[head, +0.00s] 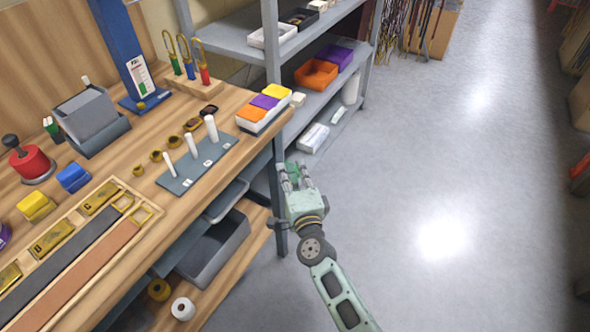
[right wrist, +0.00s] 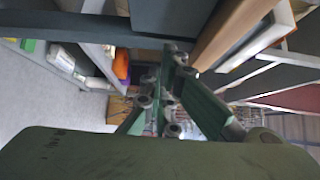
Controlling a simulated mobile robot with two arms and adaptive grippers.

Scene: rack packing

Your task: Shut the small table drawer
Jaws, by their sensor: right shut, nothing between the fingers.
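A shallow grey drawer (head: 228,201) shows under the front edge of the wooden workbench, near its right end. Its front part sticks out a little past the tabletop; the rest is hidden below the top. My right gripper (head: 293,172) is shut and empty, beside the bench's corner leg and to the right of the drawer, apart from it. In the right wrist view the closed fingers (right wrist: 170,70) point away from the camera, with grey bench parts above them. My left gripper is not in view.
The workbench (head: 140,200) carries a peg plate, an organizer tray and several small parts. A grey bin (head: 215,250) stands on the lower shelf. A grey shelf rack (head: 335,75) stands beyond the bench. The floor to the right (head: 450,180) is clear.

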